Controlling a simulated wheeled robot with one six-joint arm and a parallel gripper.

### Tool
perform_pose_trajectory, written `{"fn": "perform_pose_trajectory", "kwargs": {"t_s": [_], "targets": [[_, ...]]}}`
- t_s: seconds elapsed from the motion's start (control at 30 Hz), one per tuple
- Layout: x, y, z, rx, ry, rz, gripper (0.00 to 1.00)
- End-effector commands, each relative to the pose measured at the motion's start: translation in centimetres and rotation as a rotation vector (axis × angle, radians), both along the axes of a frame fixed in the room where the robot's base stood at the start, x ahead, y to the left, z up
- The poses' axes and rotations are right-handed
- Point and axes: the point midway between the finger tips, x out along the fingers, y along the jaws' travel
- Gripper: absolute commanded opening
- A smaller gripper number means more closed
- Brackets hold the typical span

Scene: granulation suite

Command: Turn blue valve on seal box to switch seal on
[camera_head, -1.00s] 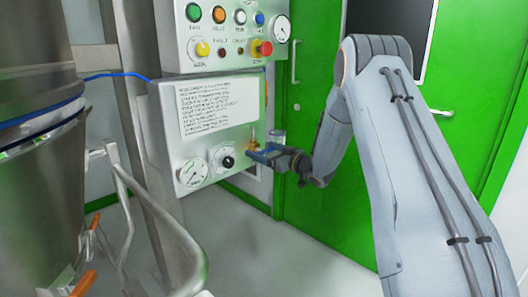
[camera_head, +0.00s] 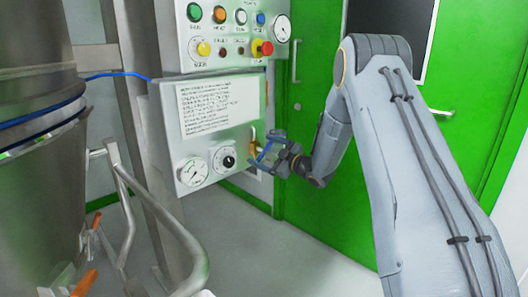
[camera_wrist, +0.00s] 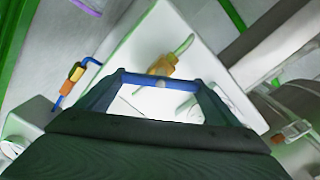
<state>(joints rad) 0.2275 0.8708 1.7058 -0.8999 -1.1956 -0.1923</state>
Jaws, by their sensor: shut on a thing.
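The seal box (camera_head: 160,125) is a pale panel box on a steel post, with a printed label, a round gauge (camera_head: 193,172) and a black knob (camera_head: 223,160) on its front. A brass valve body (camera_head: 253,143) sits at its right edge; it also shows in the wrist view (camera_wrist: 163,66). The blue valve handle (camera_wrist: 160,81) spans between my fingers in the wrist view. My gripper (camera_head: 266,154) is shut on this handle and tilted in the head view. The handle is small and partly hidden by my fingers there.
A control panel (camera_head: 230,18) with coloured buttons and a red emergency stop is just above. A steel vessel (camera_head: 35,180) and tubular rails (camera_head: 185,245) stand at left. A green door (camera_head: 345,215) is behind my arm. The floor below the box is clear.

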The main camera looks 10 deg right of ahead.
Motion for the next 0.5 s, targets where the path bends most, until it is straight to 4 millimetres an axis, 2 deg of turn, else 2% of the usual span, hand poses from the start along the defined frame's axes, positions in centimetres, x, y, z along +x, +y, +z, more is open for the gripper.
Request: {"fn": "perform_pose_trajectory", "kwargs": {"t_s": [0.5], "targets": [[-0.13,0.18,-0.42,-0.407,-0.271,-0.001,0.64]]}}
